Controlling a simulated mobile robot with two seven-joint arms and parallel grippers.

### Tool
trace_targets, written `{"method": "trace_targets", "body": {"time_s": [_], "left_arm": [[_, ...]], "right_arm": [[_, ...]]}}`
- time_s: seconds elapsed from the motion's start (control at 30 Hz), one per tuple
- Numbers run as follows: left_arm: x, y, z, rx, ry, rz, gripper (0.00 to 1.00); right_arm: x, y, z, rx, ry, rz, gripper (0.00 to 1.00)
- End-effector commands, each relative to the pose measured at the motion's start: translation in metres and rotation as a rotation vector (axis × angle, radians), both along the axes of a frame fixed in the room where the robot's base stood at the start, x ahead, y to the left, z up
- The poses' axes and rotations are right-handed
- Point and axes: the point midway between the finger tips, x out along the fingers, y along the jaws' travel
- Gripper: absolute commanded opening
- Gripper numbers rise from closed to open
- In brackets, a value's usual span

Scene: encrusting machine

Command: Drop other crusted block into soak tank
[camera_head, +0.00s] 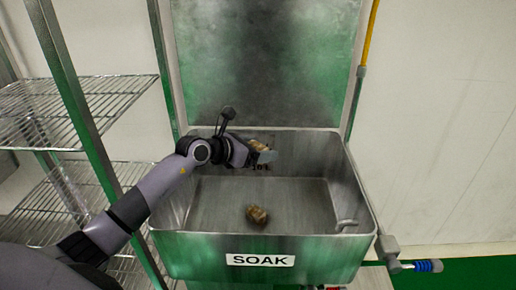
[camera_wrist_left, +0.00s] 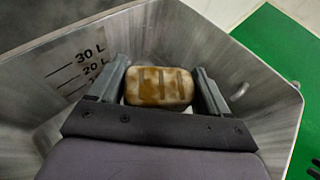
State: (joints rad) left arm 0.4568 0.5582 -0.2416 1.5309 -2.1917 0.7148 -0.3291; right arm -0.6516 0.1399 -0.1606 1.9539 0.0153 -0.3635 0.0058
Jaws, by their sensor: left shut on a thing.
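My left gripper (camera_head: 264,156) is shut on a brown crusted block (camera_head: 258,146) and holds it over the back part of the soak tank (camera_head: 290,247). In the left wrist view the held block (camera_wrist_left: 159,86) sits between the two fingers (camera_wrist_left: 160,88), brown and whitish with dark grooves. A second crusted block (camera_head: 257,214) lies on the tank's floor near the front. The tank is an open steel basin with a "SOAK" label (camera_head: 260,260). My right gripper is not in view.
A wire shelf rack (camera_head: 70,105) stands left of the tank. A steel back panel (camera_head: 265,65) rises behind it. A valve with a blue handle (camera_head: 428,266) sticks out at the right. Much of the tank floor is bare.

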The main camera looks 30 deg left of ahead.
Motion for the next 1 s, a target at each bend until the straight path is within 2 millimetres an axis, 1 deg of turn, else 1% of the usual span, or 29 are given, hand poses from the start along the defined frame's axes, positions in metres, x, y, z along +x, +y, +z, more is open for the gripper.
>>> {"method": "trace_targets", "body": {"time_s": [0.03,0.1,0.3,0.4,0.53,0.77,0.8,0.83,0.87,1.0], "left_arm": [[0.000,0.000,-0.009,-0.001,0.000,0.000,0.45],[0.000,0.000,-0.017,-0.001,0.000,0.000,0.45],[0.000,0.000,-0.040,-0.001,-0.001,0.001,0.45],[0.000,0.000,-0.047,0.000,-0.001,0.001,0.45],[0.000,0.000,-0.050,0.000,-0.001,0.001,0.45],[0.000,0.000,-0.049,0.000,0.000,0.001,0.45],[0.000,0.000,-0.049,0.000,0.000,0.000,0.87],[0.000,0.000,-0.049,0.000,-0.001,0.000,0.97],[0.000,0.000,-0.049,0.000,0.000,0.000,1.00],[0.000,0.000,-0.049,0.000,0.000,0.000,1.00]], "right_arm": [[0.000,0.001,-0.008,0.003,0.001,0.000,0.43],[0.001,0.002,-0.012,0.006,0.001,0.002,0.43],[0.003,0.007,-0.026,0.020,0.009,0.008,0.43],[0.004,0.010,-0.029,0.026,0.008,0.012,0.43],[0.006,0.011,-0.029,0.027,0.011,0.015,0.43],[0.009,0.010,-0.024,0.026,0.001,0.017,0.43],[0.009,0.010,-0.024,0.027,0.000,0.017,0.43],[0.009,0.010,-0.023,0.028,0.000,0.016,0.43],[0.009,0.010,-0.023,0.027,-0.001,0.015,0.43],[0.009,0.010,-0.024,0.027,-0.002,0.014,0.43]]}}
